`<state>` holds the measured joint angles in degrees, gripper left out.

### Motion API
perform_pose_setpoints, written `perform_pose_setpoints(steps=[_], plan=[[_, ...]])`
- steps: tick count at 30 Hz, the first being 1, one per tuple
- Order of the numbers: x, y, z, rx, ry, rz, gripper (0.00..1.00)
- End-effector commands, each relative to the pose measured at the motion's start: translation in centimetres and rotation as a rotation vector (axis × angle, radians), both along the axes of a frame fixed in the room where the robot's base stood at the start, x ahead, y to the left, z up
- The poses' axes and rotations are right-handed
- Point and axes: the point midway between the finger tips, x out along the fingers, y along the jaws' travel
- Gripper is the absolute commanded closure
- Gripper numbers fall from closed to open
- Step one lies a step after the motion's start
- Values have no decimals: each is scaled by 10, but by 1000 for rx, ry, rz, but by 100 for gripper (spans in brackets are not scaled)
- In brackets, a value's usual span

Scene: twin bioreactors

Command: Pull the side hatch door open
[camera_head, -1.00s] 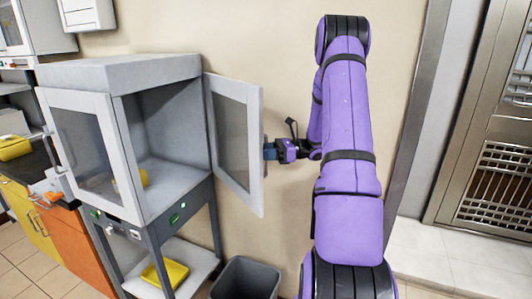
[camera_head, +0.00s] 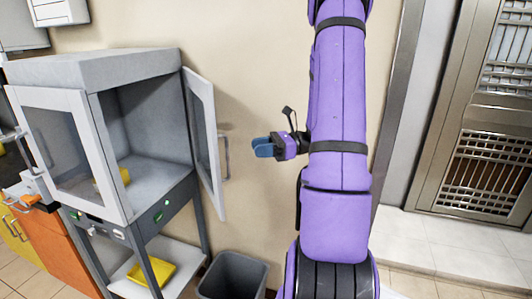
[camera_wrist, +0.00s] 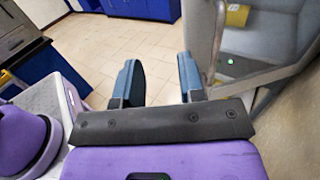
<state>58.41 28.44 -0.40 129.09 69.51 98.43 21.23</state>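The side hatch door (camera_head: 204,145) is a pale framed door with a dark glass pane on the right side of the grey cabinet (camera_head: 95,70). It stands swung open, away from the cabinet's side opening. Its grey bar handle (camera_head: 226,157) is on the face towards my arm. My gripper (camera_head: 263,148) is right of the handle, apart from it, with blue fingers pointing left. In the wrist view the two fingers of my gripper (camera_wrist: 160,72) are spread with nothing between them. The door's handle side (camera_wrist: 216,45) shows there just right of the fingers.
A glazed front door (camera_head: 70,150) hangs at the cabinet's left. A yellow object (camera_head: 112,176) is inside, and a yellow tray (camera_head: 152,272) lies on the shelf below. A grey bin (camera_head: 232,276) stands on the floor below the door. The wall is behind my gripper.

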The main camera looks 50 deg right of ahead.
Motion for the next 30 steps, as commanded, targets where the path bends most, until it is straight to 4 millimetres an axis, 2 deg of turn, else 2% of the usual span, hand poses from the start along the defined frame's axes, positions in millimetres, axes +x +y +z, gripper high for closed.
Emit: perform_pose_setpoints(steps=[3,9,19,20,23,24,25,29,30], plan=[[-18,10,2,-1,1,-2,64],[-34,19,4,-1,-1,-1,64],[-37,21,4,-1,-2,-1,64],[-37,21,4,-1,-2,-1,66],[-36,25,5,-17,-8,18,89],[-35,30,7,-37,-15,44,98],[-34,36,8,-60,-23,73,100],[-31,77,16,-227,-99,289,100],[-31,93,19,-296,-139,382,100]])
